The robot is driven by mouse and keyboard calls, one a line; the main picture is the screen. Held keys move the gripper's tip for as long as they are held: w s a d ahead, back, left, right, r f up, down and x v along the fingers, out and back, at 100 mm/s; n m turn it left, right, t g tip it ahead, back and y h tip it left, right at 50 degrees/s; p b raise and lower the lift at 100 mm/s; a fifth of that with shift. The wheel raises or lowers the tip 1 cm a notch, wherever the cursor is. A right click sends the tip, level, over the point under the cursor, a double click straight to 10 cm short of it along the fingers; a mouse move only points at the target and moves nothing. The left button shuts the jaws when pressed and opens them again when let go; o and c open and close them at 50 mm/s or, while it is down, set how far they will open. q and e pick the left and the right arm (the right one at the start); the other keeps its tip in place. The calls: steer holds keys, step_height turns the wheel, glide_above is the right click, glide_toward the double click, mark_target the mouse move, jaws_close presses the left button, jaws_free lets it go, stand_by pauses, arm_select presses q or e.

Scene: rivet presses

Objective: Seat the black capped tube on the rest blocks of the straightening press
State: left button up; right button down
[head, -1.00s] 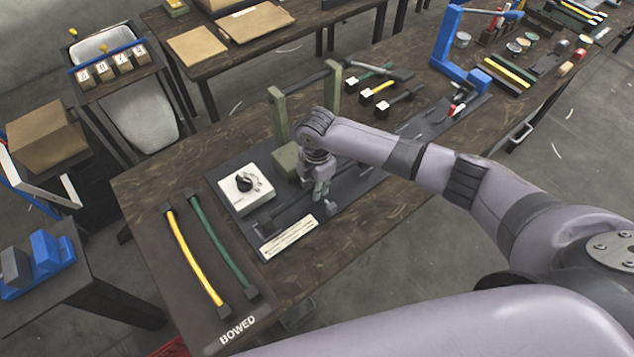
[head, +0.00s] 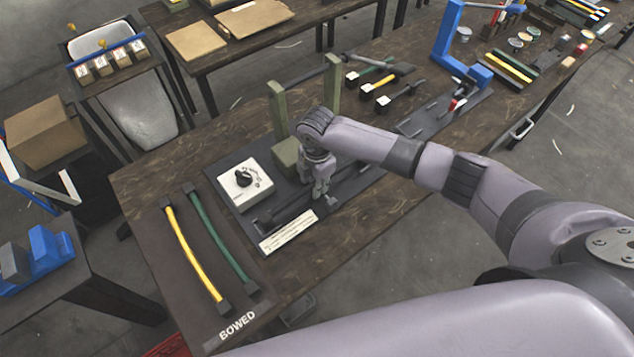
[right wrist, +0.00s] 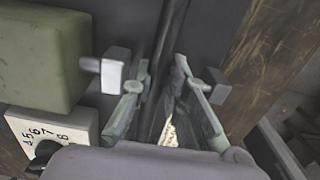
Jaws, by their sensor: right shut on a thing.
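The black capped tube (head: 287,211) runs along the dark base of the straightening press, past the dial box. My right gripper (head: 320,190) points down and is shut on the tube. In the right wrist view the tube (right wrist: 163,50) passes between the fingers of the gripper (right wrist: 165,85). A pale grey block (right wrist: 115,72) stands left of the fingers on a rod from the green press body, and another (right wrist: 218,87) stands to the right. I cannot tell whether the tube touches the rest blocks. My left gripper is out of view.
The green press frame (head: 278,112) rises close behind my right gripper. A white dial box (head: 245,184) and a label plate (head: 288,232) flank the tube's near end. Bowed yellow (head: 192,255) and green (head: 220,240) tubes lie on the mat at left. A blue press (head: 447,45) stands farther right.

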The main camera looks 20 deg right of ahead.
steer(key=shift+f, duration=0.25)
steer(key=c, duration=1.5)
jaws_free()
steer(key=shift+r, duration=0.1)
